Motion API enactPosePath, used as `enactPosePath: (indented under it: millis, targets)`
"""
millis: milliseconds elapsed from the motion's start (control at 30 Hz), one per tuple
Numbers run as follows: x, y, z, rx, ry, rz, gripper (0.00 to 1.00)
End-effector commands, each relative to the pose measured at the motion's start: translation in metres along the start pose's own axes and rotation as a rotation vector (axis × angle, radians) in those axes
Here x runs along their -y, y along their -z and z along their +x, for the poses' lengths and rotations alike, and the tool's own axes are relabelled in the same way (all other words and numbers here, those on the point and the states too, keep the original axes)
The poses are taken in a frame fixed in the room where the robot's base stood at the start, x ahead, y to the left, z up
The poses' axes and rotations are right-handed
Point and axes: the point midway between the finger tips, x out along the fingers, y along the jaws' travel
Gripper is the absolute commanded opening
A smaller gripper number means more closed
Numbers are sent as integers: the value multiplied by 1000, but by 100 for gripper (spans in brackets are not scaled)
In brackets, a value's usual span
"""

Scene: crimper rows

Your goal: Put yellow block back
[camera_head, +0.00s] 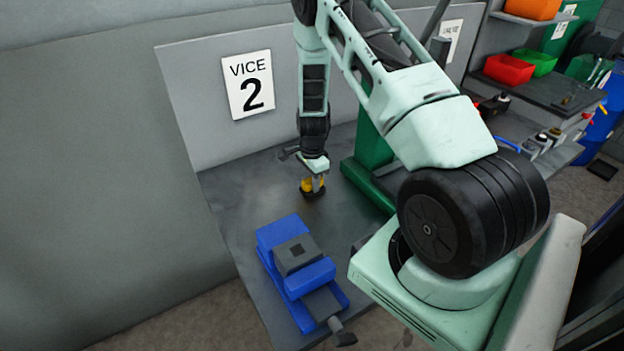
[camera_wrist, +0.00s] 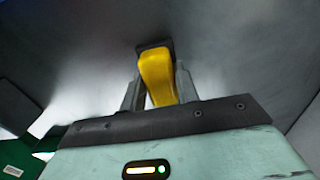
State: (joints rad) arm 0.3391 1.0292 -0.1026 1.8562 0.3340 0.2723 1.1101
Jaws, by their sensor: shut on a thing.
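The yellow block (camera_head: 306,185) is low over the grey bench, behind the blue vice. My gripper (camera_head: 317,184) points down and is shut on it. In the wrist view the yellow block (camera_wrist: 157,80) sits between the two grey fingers, with a dark piece at its far end. In the head view a dark patch also shows below the block. I cannot tell whether this is part of the block, a seat or a shadow, or whether the block touches the bench.
The blue vice (camera_head: 294,262) stands on the bench (camera_head: 232,200) in front of my gripper. A green stand (camera_head: 372,150) is close on the right. A wall panel with a "VICE 2" sign (camera_head: 247,84) is behind. The bench to the left is clear.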

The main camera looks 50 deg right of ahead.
Motion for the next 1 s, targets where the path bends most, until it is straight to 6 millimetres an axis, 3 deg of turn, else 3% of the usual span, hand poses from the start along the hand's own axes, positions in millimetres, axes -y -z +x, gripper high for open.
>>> enactPosePath:
  millis: [167, 200, 267, 300, 733, 1000]
  targets:
    - [0, 0, 4, 0, 0, 0, 9]
    - [0, 0, 4, 0, -1, 0, 33]
    - [0, 0, 3, 0, -1, 0, 50]
    - [0, 0, 3, 0, -1, 0, 52]
    - [1, 0, -7, -1, 2, -1, 52]
    - [1, 0, -53, -1, 5, -2, 52]
